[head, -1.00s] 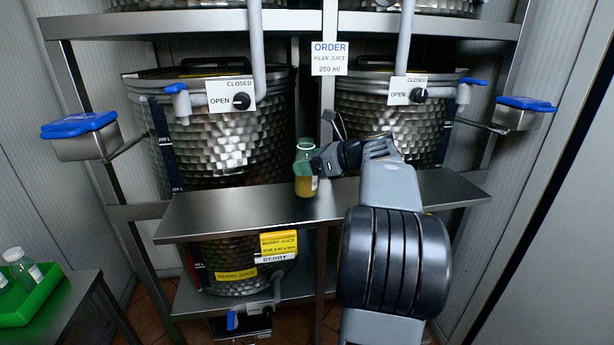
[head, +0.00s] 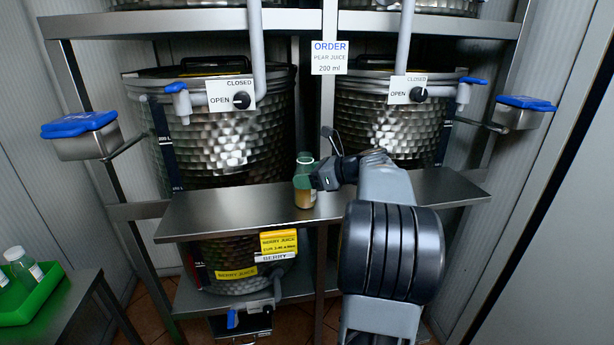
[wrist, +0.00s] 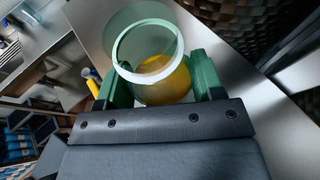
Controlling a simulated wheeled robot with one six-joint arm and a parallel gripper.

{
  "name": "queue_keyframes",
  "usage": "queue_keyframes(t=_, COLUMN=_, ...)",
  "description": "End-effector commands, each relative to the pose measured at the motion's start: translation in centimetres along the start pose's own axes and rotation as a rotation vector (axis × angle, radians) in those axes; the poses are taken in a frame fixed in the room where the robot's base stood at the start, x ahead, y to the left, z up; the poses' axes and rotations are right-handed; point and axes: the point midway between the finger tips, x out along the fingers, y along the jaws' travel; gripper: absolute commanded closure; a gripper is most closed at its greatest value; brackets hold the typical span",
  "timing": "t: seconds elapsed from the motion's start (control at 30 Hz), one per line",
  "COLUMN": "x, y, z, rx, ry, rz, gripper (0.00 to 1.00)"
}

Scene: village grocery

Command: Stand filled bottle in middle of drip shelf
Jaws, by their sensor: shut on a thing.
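A clear open bottle (head: 305,198) with yellow juice in its lower part is upright over the middle of the steel drip shelf (head: 240,212). Its base looks at or just above the shelf surface; I cannot tell whether it touches. My gripper (head: 309,178) comes from the right and is shut on the bottle's upper body. In the wrist view, the green fingers (wrist: 162,82) are on both sides of the bottle (wrist: 148,50), and I see its open mouth with the juice below.
Two steel tanks stand behind the shelf, left (head: 230,140) and right (head: 385,130), with taps. An order sign (head: 329,58) reads pear juice, 200 ml. A green tray (head: 38,300) with bottles stands at lower left. The shelf is bare left of the bottle.

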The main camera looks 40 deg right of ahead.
Motion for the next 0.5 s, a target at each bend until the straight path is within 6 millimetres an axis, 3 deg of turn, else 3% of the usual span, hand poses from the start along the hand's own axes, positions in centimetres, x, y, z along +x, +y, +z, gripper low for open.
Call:
queue_keyframes(t=0.07, x=0.07, y=0.00, z=-0.18, rx=-0.001, ry=-0.001, rz=0.000, gripper=0.81)
queue_keyframes(t=0.1, x=0.07, y=0.00, z=-0.20, rx=0.000, ry=0.000, rz=0.000, gripper=0.35)
queue_keyframes(t=0.33, x=0.07, y=0.00, z=-0.19, rx=0.001, ry=0.000, rz=0.000, gripper=0.13)
queue_keyframes(t=0.5, x=0.07, y=0.00, z=-0.18, rx=0.001, ry=0.000, rz=0.000, gripper=0.13)
